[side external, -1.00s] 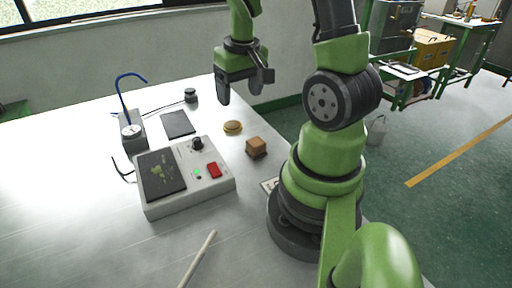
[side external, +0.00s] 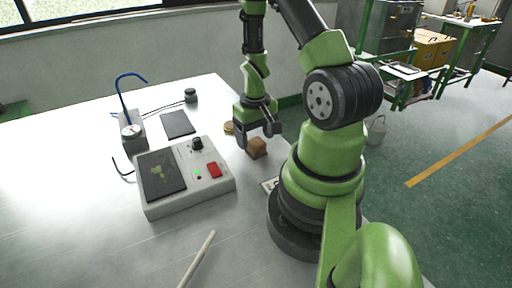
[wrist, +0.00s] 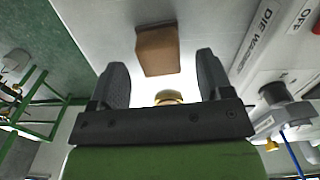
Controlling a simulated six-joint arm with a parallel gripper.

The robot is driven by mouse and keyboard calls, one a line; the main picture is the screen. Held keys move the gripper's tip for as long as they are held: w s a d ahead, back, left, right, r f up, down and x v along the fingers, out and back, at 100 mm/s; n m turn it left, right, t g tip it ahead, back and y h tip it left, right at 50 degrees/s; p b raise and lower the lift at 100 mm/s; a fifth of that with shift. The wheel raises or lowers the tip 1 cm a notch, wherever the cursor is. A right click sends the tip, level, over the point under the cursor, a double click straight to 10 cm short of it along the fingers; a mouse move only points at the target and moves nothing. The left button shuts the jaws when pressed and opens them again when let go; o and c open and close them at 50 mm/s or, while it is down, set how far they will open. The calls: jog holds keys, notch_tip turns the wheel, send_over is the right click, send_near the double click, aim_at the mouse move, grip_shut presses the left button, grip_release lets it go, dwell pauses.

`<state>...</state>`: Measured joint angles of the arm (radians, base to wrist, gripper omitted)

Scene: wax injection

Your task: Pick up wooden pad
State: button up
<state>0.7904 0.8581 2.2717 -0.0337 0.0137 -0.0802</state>
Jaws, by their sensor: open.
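A brown wooden block (side external: 257,148) sits on the white table beside my arm's base. A round tan disc (side external: 229,127) lies behind and left of it, partly hidden by my gripper. I cannot tell for sure which of them is the wooden pad. My gripper (side external: 259,136) is open and points down, low above the table by the block. In the wrist view the block (wrist: 158,52) shows between and past the open fingertips (wrist: 161,65). A small part of the round disc (wrist: 168,96) shows near the gripper's crossbar. Nothing is held.
A white control box (side external: 190,196) with a dark plate, knob and red button stands left of the block. A dark flat pad (side external: 177,123), a dial stand with a blue tube (side external: 131,131) and a small black cylinder (side external: 191,95) are farther back. A pale rod (side external: 198,260) lies in front.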

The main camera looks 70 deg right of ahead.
aim_at(255, 140)
jog(key=shift+f, duration=1.15)
jog(key=c, duration=1)
notch_tip(255, 140, up, 10)
jog(key=shift+r, duration=0.1)
jog(key=shift+o, duration=0.8)
jog(key=c, duration=0.4)
